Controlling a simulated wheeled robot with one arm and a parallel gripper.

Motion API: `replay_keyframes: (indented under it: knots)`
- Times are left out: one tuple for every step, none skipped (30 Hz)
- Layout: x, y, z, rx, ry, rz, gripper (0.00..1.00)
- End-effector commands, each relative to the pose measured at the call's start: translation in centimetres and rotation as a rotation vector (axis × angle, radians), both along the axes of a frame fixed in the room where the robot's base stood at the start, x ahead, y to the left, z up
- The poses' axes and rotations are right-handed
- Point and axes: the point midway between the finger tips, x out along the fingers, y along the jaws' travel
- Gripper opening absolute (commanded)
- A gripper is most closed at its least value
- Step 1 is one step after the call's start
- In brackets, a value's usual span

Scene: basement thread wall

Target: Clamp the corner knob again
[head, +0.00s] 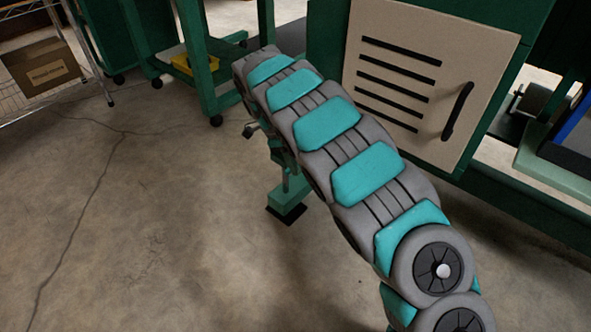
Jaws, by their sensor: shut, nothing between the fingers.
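I cannot make out a corner knob with certainty. A small dark handle or knob (251,129) sticks out to the left from behind my arm, near the top of a green post (289,195) with a black foot. Whether it is the corner knob I cannot tell. My own grey and teal arm crosses the view from lower right to upper middle and hides much of what lies behind it.
A beige cabinet door (400,150) with dark slots and a black handle (458,111) stands right of the arm. Green wheeled frames stand behind, one holding a yellow item (192,63). A cardboard box (41,67) sits on a wire rack. The concrete floor at left is clear.

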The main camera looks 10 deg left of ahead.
Motion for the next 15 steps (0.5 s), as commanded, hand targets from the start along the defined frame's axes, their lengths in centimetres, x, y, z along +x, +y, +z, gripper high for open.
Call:
replay_keyframes:
  knots:
    - [0.01,-0.04,0.06,0.000,0.000,-0.001,0.00]
    - [0.01,-0.03,0.05,0.000,-0.001,-0.001,0.00]
    - [0.02,-0.04,0.06,0.000,-0.001,-0.001,0.00]
    - [0.01,-0.03,0.06,0.000,-0.001,-0.001,0.00]
    - [0.00,-0.02,0.06,0.000,-0.001,0.000,0.00]
    - [-0.03,-0.01,0.05,0.000,-0.001,0.000,0.00]
    - [-0.07,0.02,0.05,0.000,-0.001,0.000,0.00]
    - [-0.12,0.06,0.04,0.000,-0.002,0.001,0.00]
    - [-0.21,0.12,0.03,0.000,-0.002,0.001,0.00]
    - [-0.30,0.18,0.04,0.000,-0.002,0.001,0.00]
    - [-0.40,0.23,0.03,0.000,-0.002,0.001,0.00]
    - [-0.54,0.32,0.02,0.000,-0.002,0.001,0.00]
    - [-0.64,0.39,0.03,0.000,-0.003,0.001,0.00]
    - [-0.76,0.48,0.03,0.000,-0.003,0.001,0.00]
    - [-0.92,0.57,0.03,0.000,-0.002,0.002,0.00]
